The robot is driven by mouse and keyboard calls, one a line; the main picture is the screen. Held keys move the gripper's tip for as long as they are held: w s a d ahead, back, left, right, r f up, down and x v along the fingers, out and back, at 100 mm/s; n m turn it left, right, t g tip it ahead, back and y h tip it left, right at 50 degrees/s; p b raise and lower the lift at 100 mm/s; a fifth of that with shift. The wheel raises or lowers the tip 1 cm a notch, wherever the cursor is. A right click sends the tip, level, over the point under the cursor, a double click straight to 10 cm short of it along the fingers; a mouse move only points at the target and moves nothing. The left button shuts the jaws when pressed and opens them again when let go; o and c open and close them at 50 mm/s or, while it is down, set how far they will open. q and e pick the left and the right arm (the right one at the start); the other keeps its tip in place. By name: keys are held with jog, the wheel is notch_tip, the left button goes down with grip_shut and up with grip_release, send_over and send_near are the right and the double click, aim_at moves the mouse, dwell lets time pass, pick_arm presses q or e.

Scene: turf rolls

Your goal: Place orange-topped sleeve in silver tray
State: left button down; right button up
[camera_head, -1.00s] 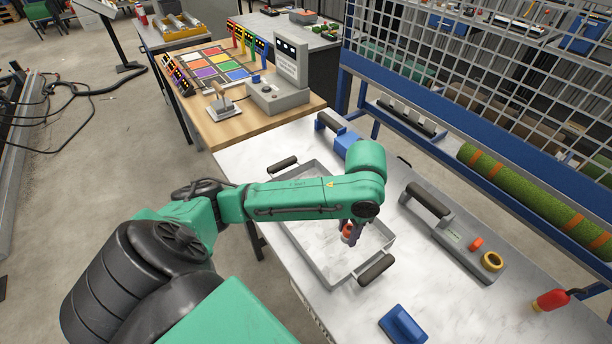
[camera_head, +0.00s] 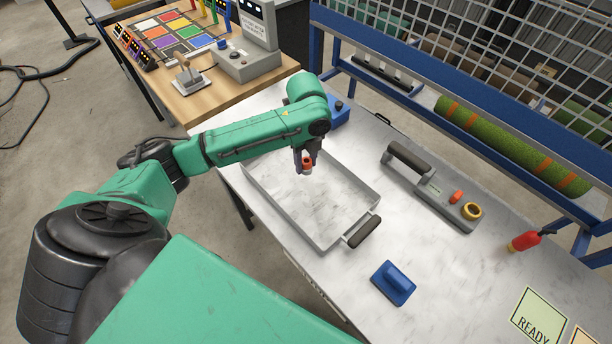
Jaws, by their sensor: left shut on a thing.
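The silver tray (camera_head: 292,236) lies on the pale worktop, with a dark handle at its near end. My left gripper (camera_head: 306,165) points down over the far part of the tray. It is shut on the orange-topped sleeve (camera_head: 307,161), a small piece whose orange top shows between the fingers. The fingers hide most of the sleeve, and I cannot tell whether its lower end touches the tray floor. My left arm hides part of the tray's far end. My right gripper is not in view.
A red-handled item (camera_head: 525,240) is farther right. A blue mesh rack (camera_head: 480,97) stands behind.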

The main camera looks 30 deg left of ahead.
aim_at(306, 160)
pick_arm(q)
notch_tip(306, 160, down, 7)
jog(key=shift+f+p, duration=0.15)
jog(key=shift+p, duration=0.15)
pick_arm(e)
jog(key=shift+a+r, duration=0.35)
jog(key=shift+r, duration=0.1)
pick_arm(q)
jog(key=shift+c, duration=2.4)
grip_release()
jog(key=shift+s+d+f, duration=0.1)
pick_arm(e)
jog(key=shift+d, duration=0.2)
pick_arm(q)
jog(key=shift+r, duration=0.2)
notch_tip(306, 160, up, 12)
jog(key=shift+f+b, duration=0.1)
jog(key=shift+b, duration=0.65)
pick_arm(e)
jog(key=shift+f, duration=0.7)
